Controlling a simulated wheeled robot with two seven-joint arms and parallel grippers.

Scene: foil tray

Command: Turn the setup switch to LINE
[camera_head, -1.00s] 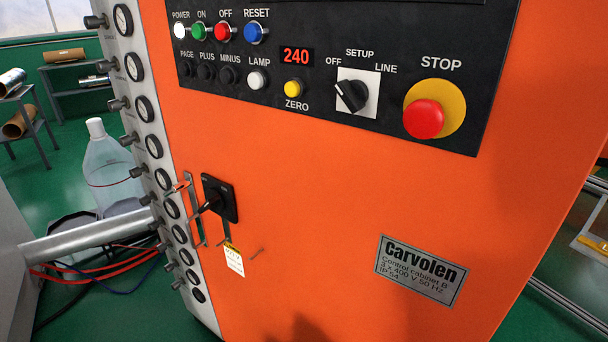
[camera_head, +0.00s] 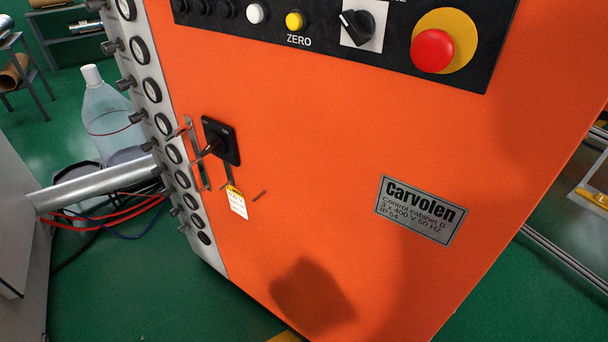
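The setup switch (camera_head: 357,27) is a black rotary knob on a white square plate, near the top edge of the head view. Its white pointer line points up and to the left, toward the OFF side. Its SETUP, OFF and LINE labels are cut off by the top of the frame, apart from a scrap of lettering. The switch sits on the black control panel (camera_head: 400,50) of the orange cabinet (camera_head: 330,170). Neither of my grippers is in view.
Right of the switch is a red STOP button (camera_head: 432,51) on a yellow disc; left is a yellow ZERO button (camera_head: 294,20). Below are a black handle switch (camera_head: 221,141) with a hanging tag (camera_head: 237,203). A clear bottle (camera_head: 108,118) stands left of the cabinet.

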